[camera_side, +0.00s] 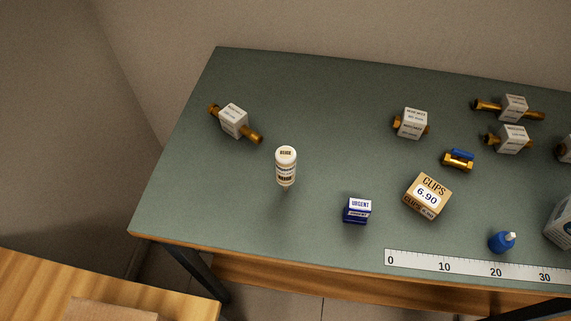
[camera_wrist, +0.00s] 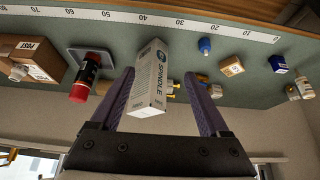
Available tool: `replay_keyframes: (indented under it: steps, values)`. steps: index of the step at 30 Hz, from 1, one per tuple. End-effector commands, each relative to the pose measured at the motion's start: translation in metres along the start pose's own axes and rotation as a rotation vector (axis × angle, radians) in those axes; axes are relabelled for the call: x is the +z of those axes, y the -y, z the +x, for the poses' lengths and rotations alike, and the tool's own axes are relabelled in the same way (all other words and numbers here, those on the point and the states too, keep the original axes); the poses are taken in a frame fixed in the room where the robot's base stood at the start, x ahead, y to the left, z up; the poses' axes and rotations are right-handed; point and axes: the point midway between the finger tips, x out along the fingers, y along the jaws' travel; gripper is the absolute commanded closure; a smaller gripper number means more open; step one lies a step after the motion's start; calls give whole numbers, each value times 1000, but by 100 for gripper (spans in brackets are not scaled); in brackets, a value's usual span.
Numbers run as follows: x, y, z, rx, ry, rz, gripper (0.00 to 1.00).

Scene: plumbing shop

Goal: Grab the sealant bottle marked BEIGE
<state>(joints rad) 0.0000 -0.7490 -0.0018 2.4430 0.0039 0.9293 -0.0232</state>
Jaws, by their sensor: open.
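The gripper is far from the bottle and outside the side view.
A blue URGENT box (camera_side: 357,211) stands right of the bottle, and a CLIPS box (camera_side: 427,196) farther right. A brass fitting with a white tag (camera_side: 234,121) lies behind it to the left. Several other fittings, a blue bottle (camera_side: 502,241) and a ruler (camera_side: 470,267) are on the right.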

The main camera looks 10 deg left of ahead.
Motion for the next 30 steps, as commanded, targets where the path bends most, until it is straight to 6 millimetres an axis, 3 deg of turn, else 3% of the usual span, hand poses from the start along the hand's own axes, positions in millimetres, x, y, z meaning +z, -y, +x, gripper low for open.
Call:
replay_keyframes:
  steps: [4,8,14,18,24,27,30]
  values:
    - [-57,6,-28,-18,-60,-41,21]
    - [-119,27,-44,-65,-83,-122,21]
    - [-205,85,-48,-152,-93,-271,21]
    - [-250,142,-37,-217,-88,-379,21]
    - [-285,244,-9,-309,-65,-536,21]
    - [-286,302,9,-353,-46,-618,21]
    - [-275,363,30,-395,-22,-701,21]
